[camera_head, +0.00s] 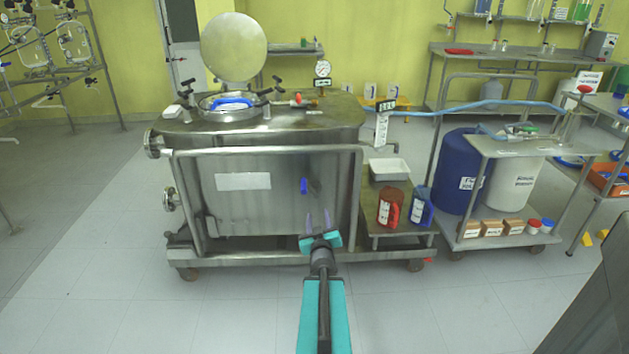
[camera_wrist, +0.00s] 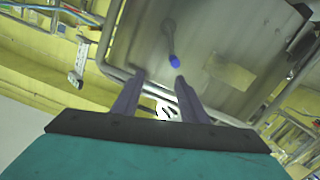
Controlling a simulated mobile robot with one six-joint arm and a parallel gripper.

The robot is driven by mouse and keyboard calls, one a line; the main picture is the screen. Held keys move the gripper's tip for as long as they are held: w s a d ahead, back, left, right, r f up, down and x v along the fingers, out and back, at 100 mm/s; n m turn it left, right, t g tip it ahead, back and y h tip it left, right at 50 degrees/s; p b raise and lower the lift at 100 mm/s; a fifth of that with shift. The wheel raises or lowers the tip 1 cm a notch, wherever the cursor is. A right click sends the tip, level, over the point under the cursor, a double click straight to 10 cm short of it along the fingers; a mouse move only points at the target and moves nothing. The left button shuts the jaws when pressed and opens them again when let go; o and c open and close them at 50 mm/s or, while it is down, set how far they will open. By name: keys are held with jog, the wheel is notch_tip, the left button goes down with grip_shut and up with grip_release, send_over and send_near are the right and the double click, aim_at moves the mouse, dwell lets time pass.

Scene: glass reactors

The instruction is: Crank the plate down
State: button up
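A crank with a blue handle (camera_head: 304,186) sits on the front wall of a steel vessel (camera_head: 270,203), right of the white label. In the wrist view the blue handle (camera_wrist: 175,61) shows beyond the fingertips, with its dark arm running up to the wall. My gripper (camera_head: 318,216) is in front of the vessel, below and slightly right of the handle. In the wrist view its two fingers (camera_wrist: 159,78) are apart with nothing held between them. A round steel disc (camera_head: 234,47) stands tilted up above the vessel top. I cannot tell which part is the plate.
A tubular rail (camera_head: 262,151) frames the vessel's front. A side shelf (camera_head: 396,222) at right holds a red jug (camera_head: 389,208), a blue jug (camera_head: 420,206) and a white tray (camera_head: 389,170). A cart with drums (camera_head: 457,173) stands farther right. The floor in front is clear.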

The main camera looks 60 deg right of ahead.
jog(key=shift+p+v, duration=0.8)
jog(key=shift+p, duration=1.1)
jog(key=shift+s+a+f, duration=0.1)
jog(key=shift+b, duration=0.35)
jog(key=shift+s+a+r+p, duration=0.15)
jog(key=shift+a+r+p, duration=0.05)
jog(key=shift+p, duration=0.5)
jog(key=p+v, duration=1.3)
jog(key=p, duration=0.3)
jog(key=shift+a+f, duration=0.1)
jog(key=shift+f, duration=0.05)
